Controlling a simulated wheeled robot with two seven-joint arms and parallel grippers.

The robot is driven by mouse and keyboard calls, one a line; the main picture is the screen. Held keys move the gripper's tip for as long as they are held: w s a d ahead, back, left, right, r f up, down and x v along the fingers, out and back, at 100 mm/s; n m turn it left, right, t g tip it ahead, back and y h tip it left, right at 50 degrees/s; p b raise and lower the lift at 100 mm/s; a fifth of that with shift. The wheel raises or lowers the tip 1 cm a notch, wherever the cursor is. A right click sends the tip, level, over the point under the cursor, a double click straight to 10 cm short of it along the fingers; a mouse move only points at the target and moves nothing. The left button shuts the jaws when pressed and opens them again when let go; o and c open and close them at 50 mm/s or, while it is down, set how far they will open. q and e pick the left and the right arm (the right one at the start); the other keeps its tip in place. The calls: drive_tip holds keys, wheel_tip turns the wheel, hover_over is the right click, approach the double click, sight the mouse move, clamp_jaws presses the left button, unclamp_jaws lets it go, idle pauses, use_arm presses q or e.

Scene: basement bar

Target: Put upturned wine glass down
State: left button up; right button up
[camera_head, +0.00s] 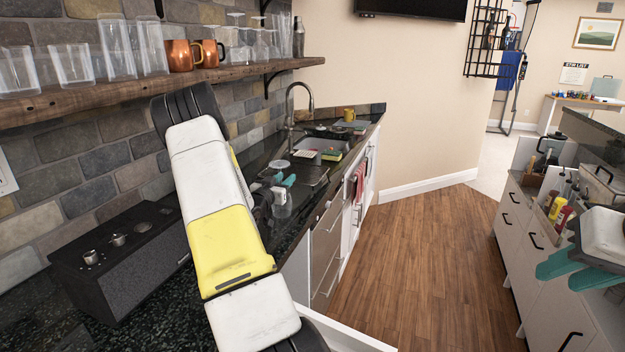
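A clear upturned wine glass (282,206) is over the dark counter (318,176) left of the sink, its round foot on top and its bowl below. My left gripper (284,181) has its teal fingers at the glass's stem and appears shut on it. My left arm hides part of the gripper and the counter below. I cannot tell whether the rim touches the counter. My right gripper (572,270) is at the right edge, in front of the right-hand cabinets. Its two teal fingers are apart and nothing shows between them.
A black speaker (120,262) stands on the counter at left. A wooden shelf (150,92) with glasses and copper mugs hangs above. The sink (318,146) and tap (290,110) lie behind the glass. An open drawer (345,338) shows at bottom. The wooden floor is clear.

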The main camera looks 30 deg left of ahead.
use_arm(q)
drive_tip(key=shift+r, duration=0.1)
drive_tip(key=shift+s, duration=0.2)
drive_tip(key=s+d, duration=0.1)
drive_tip(key=s, duration=1)
drive_tip(key=w+d+r+g, duration=0.1)
drive_tip(key=d+r+g, duration=0.2)
drive_tip(key=d+r, duration=0.4)
drive_tip(key=d+r+g, duration=0.3)
drive_tip(key=d+r, duration=0.1)
drive_tip(key=d, duration=0.5)
drive_tip(key=s+d+r+m+g+h, duration=0.1)
drive_tip(key=s+d+g+h, duration=0.1)
drive_tip(key=s+d, duration=0.8)
drive_tip(key=s+d+r+g+h, duration=0.2)
drive_tip(key=s+d+g, duration=0.1)
drive_tip(key=s+d, duration=0.7)
drive_tip(key=s, duration=0.3)
drive_tip(key=shift+d+r+m+g, duration=0.15)
drive_tip(key=shift+d+m+g, duration=0.2)
drive_tip(key=shift+m+g, duration=0.05)
drive_tip(key=shift+o, duration=0.4)
